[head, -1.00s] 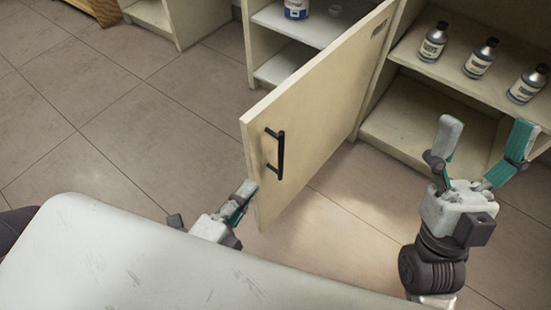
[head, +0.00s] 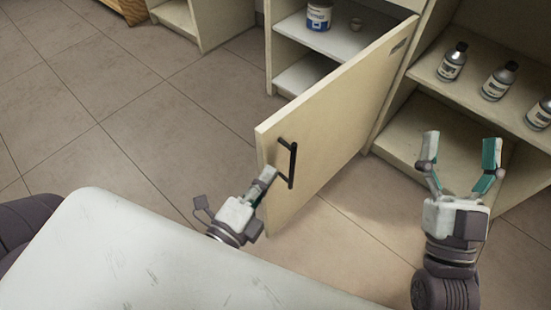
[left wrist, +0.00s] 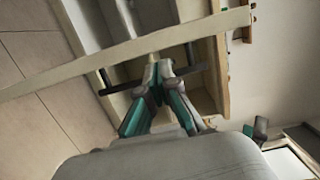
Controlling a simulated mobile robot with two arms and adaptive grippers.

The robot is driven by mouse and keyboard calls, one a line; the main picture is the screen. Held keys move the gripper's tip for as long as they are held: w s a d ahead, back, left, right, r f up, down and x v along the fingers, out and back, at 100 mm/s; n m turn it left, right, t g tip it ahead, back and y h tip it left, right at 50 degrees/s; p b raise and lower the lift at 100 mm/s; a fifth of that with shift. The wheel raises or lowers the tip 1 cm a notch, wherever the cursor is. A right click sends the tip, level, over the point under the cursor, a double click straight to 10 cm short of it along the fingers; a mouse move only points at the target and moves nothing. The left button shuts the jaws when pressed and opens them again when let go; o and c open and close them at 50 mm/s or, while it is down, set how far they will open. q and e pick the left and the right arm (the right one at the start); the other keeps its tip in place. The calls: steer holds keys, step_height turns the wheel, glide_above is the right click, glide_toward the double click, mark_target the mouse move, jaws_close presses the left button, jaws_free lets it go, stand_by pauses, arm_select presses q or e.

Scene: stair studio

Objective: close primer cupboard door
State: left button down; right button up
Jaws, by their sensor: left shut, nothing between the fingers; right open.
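The cream cupboard door (head: 330,125) stands wide open, swung out toward me from the cupboard (head: 335,45), with a black bar handle (head: 291,163) on its face. A white and blue tin (head: 319,15) stands on the cupboard's upper shelf. My left gripper (head: 268,174) is shut and empty, its fingertips beside the door's free edge near the handle; I cannot tell whether they touch. In the left wrist view the shut fingers (left wrist: 158,68) lie in front of the door's long edge (left wrist: 120,50). My right gripper (head: 460,145) is open and empty, right of the door.
Open shelves with several dark-capped bottles (head: 498,82) stand at the right, behind my right gripper. Another cream cabinet (head: 215,22) is at the back left. The tiled floor (head: 110,110) left of the door is clear.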

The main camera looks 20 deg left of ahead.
mark_target(275, 166)
arm_select(q)
steer(key=shift+w+d+p, duration=0.15)
steer(key=shift+w+p, duration=0.4)
steer(key=shift+w, duration=0.3)
steer(key=shift+w+d+p, duration=0.15)
steer(key=shift+w+p, duration=0.4)
steer(key=shift+w, duration=0.3)
arm_select(e)
step_height(275, 166, down, 10)
steer(key=w+d+g+h, duration=0.1)
steer(key=w+g+h, duration=0.1)
steer(key=g, duration=0.5)
steer(key=shift+w, duration=0.25)
